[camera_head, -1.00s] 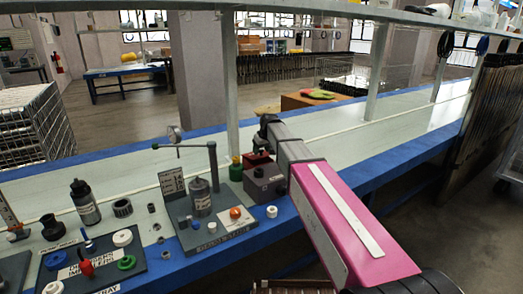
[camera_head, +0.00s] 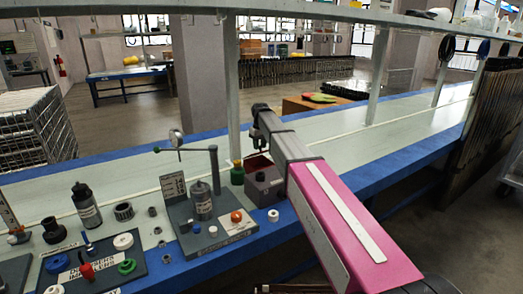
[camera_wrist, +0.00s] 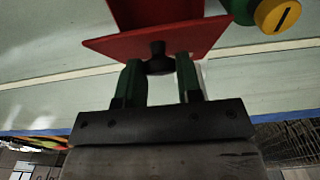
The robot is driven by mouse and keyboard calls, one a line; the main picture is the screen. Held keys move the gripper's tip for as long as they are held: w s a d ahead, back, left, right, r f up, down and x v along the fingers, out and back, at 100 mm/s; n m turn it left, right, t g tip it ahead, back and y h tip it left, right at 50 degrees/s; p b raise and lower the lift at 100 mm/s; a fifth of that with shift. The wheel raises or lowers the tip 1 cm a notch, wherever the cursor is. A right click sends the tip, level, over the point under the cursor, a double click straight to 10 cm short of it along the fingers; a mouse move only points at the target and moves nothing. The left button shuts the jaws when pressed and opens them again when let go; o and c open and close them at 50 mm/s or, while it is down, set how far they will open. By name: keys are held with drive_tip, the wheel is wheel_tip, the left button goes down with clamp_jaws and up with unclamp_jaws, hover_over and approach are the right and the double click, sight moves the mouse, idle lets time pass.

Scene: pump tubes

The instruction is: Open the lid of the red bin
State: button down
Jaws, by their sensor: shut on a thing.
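The red bin (camera_head: 257,162) is small in the head view, behind a dark grey-purple box front (camera_head: 265,187) and partly hidden by my arm. In the wrist view, a red lid plate (camera_wrist: 110,43) with a black knob (camera_wrist: 158,62) lies just beyond my gripper (camera_wrist: 160,68). The two green fingers are on either side of the knob, shut on it. More red surface of the bin (camera_wrist: 155,12) shows behind the plate. In the head view, my gripper (camera_head: 257,138) is above the bin; its fingertips are hard to make out. The lid's exact angle is unclear.
A green bottle (camera_head: 237,173) stands just left of the bin; its yellow cap (camera_wrist: 279,14) shows in the wrist view. Left of it is a grey pump station (camera_head: 203,205) with an upright arm. A shelf post (camera_head: 231,90) rises behind. The bench to the right is clear.

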drive_tip(key=shift+w+a+r+g+h, duration=0.6)
drive_tip(key=shift+w+r+g, duration=0.05)
drive_tip(key=shift+w+g, duration=0.25)
drive_tip(key=c, duration=0.8)
unclamp_jaws()
drive_tip(key=r, duration=0.3)
drive_tip(key=w+r, duration=0.1)
drive_tip(key=r, duration=0.3)
drive_tip(key=a+r, duration=0.1)
drive_tip(key=r, duration=0.2)
drive_tip(key=shift+w+r, duration=0.15)
drive_tip(key=shift+r, duration=0.2)
